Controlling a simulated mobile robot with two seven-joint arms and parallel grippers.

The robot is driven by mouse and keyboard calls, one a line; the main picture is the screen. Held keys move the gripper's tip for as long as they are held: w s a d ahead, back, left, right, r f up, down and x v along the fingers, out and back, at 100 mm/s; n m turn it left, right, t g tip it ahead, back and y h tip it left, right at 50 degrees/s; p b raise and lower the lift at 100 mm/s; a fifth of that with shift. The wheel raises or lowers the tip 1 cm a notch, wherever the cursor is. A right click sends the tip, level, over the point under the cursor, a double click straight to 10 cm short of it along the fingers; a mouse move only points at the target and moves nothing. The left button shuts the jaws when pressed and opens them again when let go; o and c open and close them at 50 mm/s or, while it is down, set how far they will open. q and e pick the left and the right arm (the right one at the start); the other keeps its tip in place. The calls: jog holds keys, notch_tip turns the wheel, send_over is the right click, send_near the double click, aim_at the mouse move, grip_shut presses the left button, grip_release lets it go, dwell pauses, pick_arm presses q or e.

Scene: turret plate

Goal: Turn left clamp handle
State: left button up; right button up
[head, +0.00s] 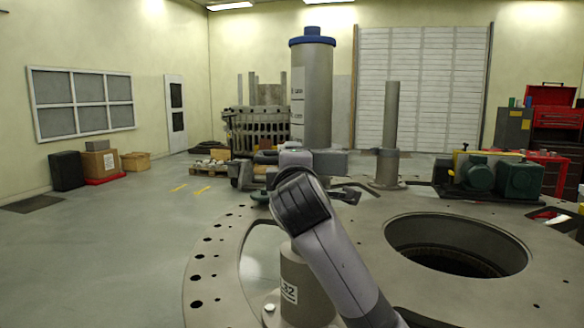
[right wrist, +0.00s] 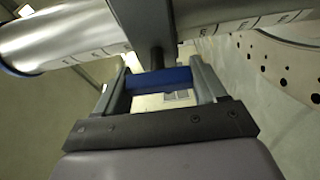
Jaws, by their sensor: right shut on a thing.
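In the right wrist view, the two fingers of my right gripper (right wrist: 162,82) are closed around a blue grip (right wrist: 158,78), which looks like the clamp handle. A dark rod rises from the grip to a wide grey bar (right wrist: 145,22) above it. In the head view, my right arm comes up from the bottom and hides much of the clamp area. The handle cannot be made out there. My left gripper is in neither view.
The round turret plate (head: 215,265) has a large open hole (head: 458,246) at right. A tall post (head: 389,130) and a green motor unit (head: 492,176) stand on it. A grey cylinder with a blue cap (head: 312,90) stands behind.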

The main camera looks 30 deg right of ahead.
dwell(0.4)
jog(key=o, duration=1)
jog(key=shift+c, duration=0.2)
jog(key=b+v, duration=0.1)
jog(key=v, duration=0.6)
